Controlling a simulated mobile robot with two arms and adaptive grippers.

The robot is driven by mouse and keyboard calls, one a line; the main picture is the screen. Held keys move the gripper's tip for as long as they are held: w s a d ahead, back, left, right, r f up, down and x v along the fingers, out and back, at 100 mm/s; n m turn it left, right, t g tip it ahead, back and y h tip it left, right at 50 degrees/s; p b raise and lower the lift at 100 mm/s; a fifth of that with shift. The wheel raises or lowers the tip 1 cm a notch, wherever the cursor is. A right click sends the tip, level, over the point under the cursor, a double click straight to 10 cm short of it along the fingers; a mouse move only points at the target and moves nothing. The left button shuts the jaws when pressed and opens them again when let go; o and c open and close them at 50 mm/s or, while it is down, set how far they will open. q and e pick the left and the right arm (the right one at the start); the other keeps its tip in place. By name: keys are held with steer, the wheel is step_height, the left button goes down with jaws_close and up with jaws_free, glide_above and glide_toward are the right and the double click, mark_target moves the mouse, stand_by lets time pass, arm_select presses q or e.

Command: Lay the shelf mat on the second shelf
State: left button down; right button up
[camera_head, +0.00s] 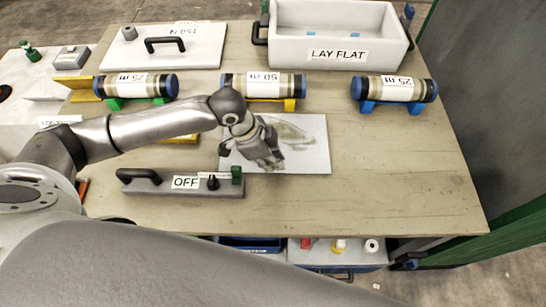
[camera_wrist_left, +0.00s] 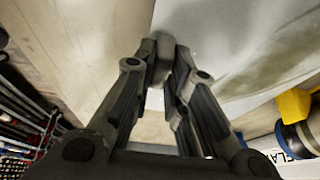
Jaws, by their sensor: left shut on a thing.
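The shelf mat appears to be the thin light grey sheet (camera_head: 308,158) with a dull greenish patch, at the middle of the table. My left gripper (camera_head: 268,163) is over its left part, fingers pointing down. In the left wrist view the gripper's fingertips (camera_wrist_left: 160,62) are closed together at the edge of the grey sheet (camera_wrist_left: 195,25). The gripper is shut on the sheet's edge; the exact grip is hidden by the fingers. A shelf level (camera_head: 360,257) shows below the table's front edge; I cannot tell whether it is the second shelf. My right gripper is out of view.
Three labelled cores, the left (camera_head: 135,86), middle (camera_head: 264,84) and right (camera_head: 395,89), lie on stands behind the sheet. A grey block marked OFF (camera_head: 150,186) sits front left. A white "LAY FLAT" tray (camera_head: 400,50) is at the back. The table's right front is clear.

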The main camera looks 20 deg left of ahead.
arm_select(q)
steer(key=shift+d+f, duration=0.1)
steer(key=shift+f, duration=0.15)
steer(key=c, duration=1.9)
jaws_free()
steer(key=shift+f, duration=0.15)
steer(key=o, duration=0.5)
steer(key=shift+c, duration=0.2)
